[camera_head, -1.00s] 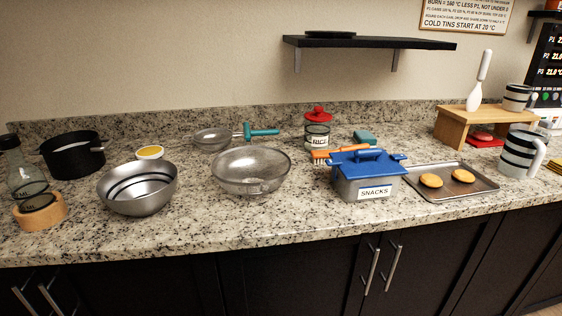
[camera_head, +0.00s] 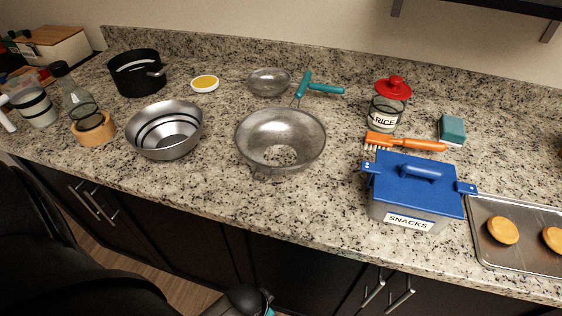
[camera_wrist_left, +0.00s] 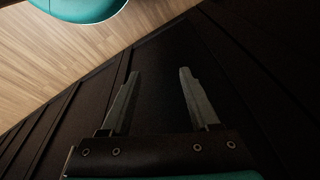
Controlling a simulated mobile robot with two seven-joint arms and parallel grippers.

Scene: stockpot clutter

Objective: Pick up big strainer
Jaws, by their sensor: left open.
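The big strainer (camera_head: 281,132) is the large grey mesh bowl near the middle of the counter in the head view. It stands upright with its open top facing up. A smaller strainer (camera_head: 268,82) sits behind it, close to a teal-handled tool. My left gripper (camera_wrist_left: 155,85) shows in the left wrist view, with its two fingers apart and nothing between them. It is in front of dark cabinet fronts and wooden floor, away from the strainer. Part of my arm shows at the bottom left of the head view. My right gripper is not seen.
A steel bowl (camera_head: 165,130) stands left of the big strainer. A blue-lidded snacks box (camera_head: 418,183) stands to its right. Behind are an orange brush (camera_head: 405,142), a rice jar (camera_head: 388,105) and a teal-handled tool (camera_head: 318,88). The counter in front of the strainer is clear.

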